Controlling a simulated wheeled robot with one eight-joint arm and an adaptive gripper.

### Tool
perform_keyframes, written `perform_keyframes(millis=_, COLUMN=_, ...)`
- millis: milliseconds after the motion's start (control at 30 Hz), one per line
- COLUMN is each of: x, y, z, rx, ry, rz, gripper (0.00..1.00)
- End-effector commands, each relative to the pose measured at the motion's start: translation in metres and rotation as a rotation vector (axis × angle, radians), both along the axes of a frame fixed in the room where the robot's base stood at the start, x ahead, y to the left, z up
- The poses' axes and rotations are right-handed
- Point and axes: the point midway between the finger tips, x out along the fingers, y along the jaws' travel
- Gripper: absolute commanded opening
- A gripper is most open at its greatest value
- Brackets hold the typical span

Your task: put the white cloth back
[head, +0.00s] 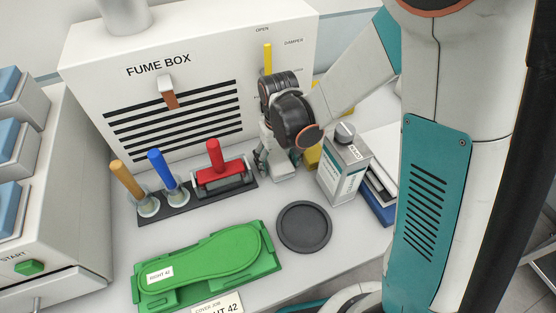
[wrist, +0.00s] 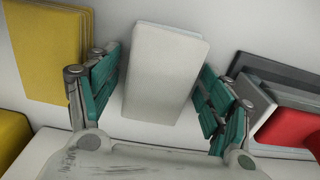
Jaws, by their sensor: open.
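The white cloth (wrist: 165,72) is a folded, flat-sided white block on the pale bench in the wrist view. It also shows below my gripper in the head view (head: 285,174). My gripper (wrist: 158,80) is open, with teal-padded fingers on either side of the cloth. A narrow gap shows between the cloth and each finger, so it is not gripped. In the head view my gripper (head: 277,158) points down over the cloth, in front of the fume box (head: 190,60), and hides part of it.
Yellow folded cloths (wrist: 45,50) lie left of the white cloth in the wrist view. The red-handled tool (head: 213,160) stands in a dark rack to the left in the head view. A metal can (head: 343,172) stands close on the right. A dark round disc (head: 304,227) lies in front.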

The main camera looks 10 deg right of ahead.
Motion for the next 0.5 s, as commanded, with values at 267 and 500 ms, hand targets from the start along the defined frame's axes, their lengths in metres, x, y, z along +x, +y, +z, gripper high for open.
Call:
perform_keyframes(millis=267, x=0.0, y=0.0, z=0.032, rx=0.0, ry=0.0, rz=0.0, gripper=0.73)
perform_keyframes(millis=500, x=0.0, y=0.0, z=0.082, rx=0.0, ry=0.0, rz=0.0, gripper=0.73)
